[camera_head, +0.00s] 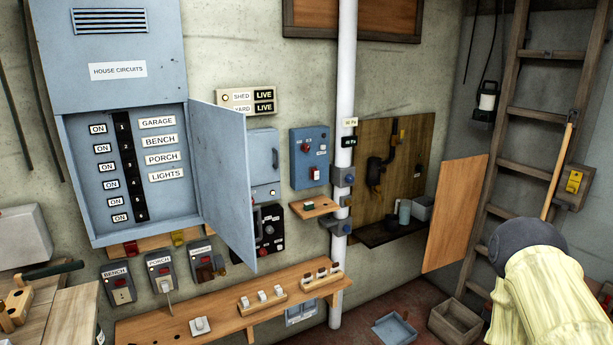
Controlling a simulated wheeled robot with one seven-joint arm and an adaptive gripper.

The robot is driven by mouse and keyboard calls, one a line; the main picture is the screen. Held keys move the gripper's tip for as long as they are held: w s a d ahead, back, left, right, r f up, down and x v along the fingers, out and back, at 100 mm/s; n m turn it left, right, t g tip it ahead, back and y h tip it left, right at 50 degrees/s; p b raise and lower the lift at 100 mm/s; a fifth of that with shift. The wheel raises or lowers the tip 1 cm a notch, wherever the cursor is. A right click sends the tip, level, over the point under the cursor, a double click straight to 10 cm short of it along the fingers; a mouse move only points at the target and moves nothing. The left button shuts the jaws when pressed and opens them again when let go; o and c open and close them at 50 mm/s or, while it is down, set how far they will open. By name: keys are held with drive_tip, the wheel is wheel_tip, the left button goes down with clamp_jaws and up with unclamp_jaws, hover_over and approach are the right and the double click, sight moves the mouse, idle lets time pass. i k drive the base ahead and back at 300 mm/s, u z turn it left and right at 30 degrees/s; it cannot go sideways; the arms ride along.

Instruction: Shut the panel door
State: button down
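The house circuits panel (82,185) is a blue-grey box on the wall at the left. Its panel door (226,180) is a flat blue-grey sheet hinged on the box's right side. It stands wide open, swung out into the room, so the black strip of breakers and their labels show. A small dark handle (257,219) shows at the door's free edge; I cannot tell for sure whether it belongs to the door. Part of my arm, in a yellow cover with a dark round joint, is at the lower right, well apart from the door. My gripper is not in view.
A wooden shelf (215,316) with switches runs below the panel. Small switch boxes, including one labelled porch (161,273), hang under it. A white pipe (345,90) and an open wooden leaf (456,212) stand right of the door. A ladder (508,130) leans at the right.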

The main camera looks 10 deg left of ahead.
sight(220, 133)
drive_tip(key=z, duration=0.75)
drive_tip(key=i, duration=2.45)
drive_tip(key=u, duration=3.5)
drive_tip(key=k, duration=0.8)
drive_tip(key=z, duration=0.65)
drive_tip(key=i, duration=0.4)
drive_tip(key=z, duration=0.05)
